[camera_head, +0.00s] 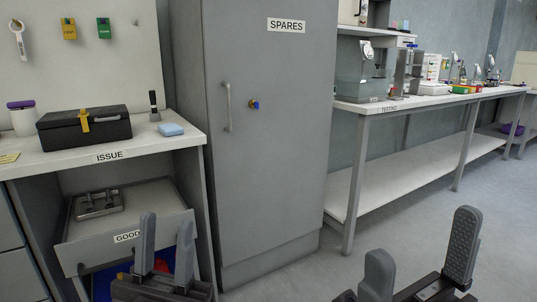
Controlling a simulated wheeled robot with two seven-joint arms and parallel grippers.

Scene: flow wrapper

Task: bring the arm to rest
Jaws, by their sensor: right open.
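My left gripper (167,228) shows at the bottom left, fingers pointing up. Its two grey fingers stand apart with nothing visible between them. It appears in front of the shelf labelled GOOD (85,246); I cannot tell its distance from the shelf. My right gripper (422,246) shows at the bottom right over the floor. Its fingers are wide apart and empty. The lower parts of both grippers are cut off by the frame's bottom edge.
A bench labelled ISSUE (75,160) at left carries a black case (85,130) and a blue block (171,129). A grey SPARES cabinet (265,150) stands in the middle. A long bench (440,99) with equipment runs right. Floor (450,205) at right is clear.

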